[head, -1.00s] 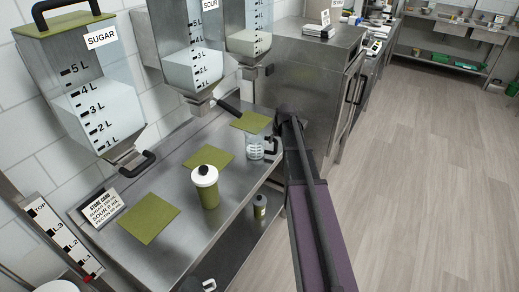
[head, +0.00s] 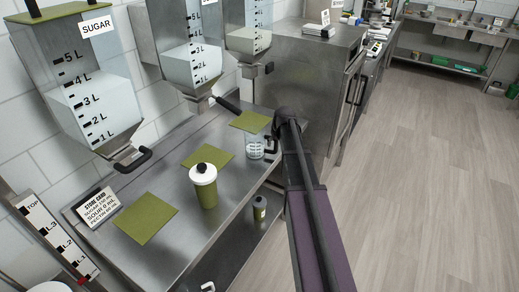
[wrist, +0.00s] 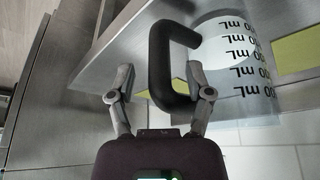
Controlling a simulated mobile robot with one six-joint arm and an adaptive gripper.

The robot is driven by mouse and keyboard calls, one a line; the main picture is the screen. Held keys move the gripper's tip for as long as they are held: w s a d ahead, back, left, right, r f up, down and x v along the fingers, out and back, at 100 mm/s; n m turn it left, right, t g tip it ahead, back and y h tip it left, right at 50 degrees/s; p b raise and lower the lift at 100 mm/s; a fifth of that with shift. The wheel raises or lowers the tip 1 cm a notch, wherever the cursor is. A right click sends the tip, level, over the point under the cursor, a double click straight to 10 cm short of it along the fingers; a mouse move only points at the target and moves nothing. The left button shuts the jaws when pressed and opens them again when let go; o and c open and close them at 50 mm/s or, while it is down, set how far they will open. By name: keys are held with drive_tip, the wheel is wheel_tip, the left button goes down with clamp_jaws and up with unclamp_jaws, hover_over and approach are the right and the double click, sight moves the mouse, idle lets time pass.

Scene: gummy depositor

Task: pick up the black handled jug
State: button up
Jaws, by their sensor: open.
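The black handled jug (wrist: 262,75) is a clear measuring jug with black mL marks. In the wrist view its black handle (wrist: 158,60) points toward my gripper (wrist: 159,76). My gripper is open, with one finger on each side of the handle's outer bar in the picture. I cannot tell whether either finger touches it. In the head view the jug (head: 255,148) stands near the right end of the steel bench, beside my arm. My arm hides the gripper and part of the jug there.
A green shaker (head: 204,188) with a white lid stands on the steel bench (head: 172,185). Green mats (head: 145,218) lie along it. The sugar dispenser (head: 85,90) and other dispensers hang above. A steel cabinet (head: 305,75) stands behind my arm. The floor to the right is clear.

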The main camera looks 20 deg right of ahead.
drive_tip(key=shift+b+x, duration=0.45)
drive_tip(key=shift+x, duration=0.35)
clamp_jaws()
